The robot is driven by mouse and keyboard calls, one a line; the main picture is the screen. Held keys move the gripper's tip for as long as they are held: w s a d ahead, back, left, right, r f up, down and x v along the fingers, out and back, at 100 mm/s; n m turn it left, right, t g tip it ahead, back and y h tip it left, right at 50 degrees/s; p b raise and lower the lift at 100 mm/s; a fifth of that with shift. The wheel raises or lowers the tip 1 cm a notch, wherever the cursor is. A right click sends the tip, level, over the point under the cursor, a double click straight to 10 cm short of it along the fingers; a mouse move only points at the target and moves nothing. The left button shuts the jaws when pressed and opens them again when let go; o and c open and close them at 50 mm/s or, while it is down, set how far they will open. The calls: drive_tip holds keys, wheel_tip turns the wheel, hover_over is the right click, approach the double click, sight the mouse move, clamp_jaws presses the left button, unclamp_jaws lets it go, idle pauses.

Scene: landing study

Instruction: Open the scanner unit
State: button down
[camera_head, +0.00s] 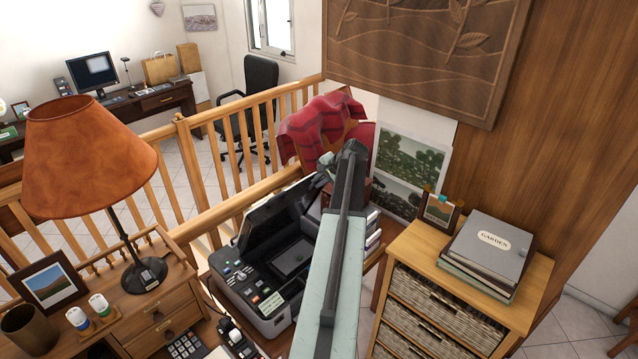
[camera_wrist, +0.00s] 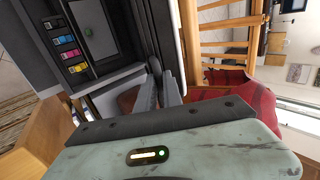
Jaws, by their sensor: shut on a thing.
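The printer (camera_head: 262,297) stands on the desk beside the wooden railing, its inside showing. Its dark scanner unit (camera_head: 268,218) is raised and tilted up at the back. My gripper (camera_head: 325,171) is at the upper right edge of the scanner unit, with my arm reaching across the printer's right side. In the wrist view, my gripper's fingers (camera_wrist: 161,76) are close together at the edge of the scanner unit (camera_wrist: 187,45). My gripper is shut on it, though the exact contact is partly hidden. Coloured ink cartridges (camera_wrist: 68,48) show in the printer body at left.
An orange lamp (camera_head: 90,155) stands to the left. A red plaid cloth (camera_head: 322,128) hangs near the railing (camera_head: 230,205), close behind my gripper. At right, a basket-drawer cabinet (camera_head: 400,245) holds albums (camera_head: 490,245). Books (camera_head: 372,228) stand just right of my arm.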

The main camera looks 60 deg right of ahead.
drive_tip(key=shift+s, duration=0.1)
drive_tip(key=c, duration=1.5)
unclamp_jaws()
drive_tip(key=shift+s+d, duration=0.15)
drive_tip(key=p+v, duration=0.6)
drive_tip(key=v, duration=0.2)
drive_tip(key=shift+f, duration=0.1)
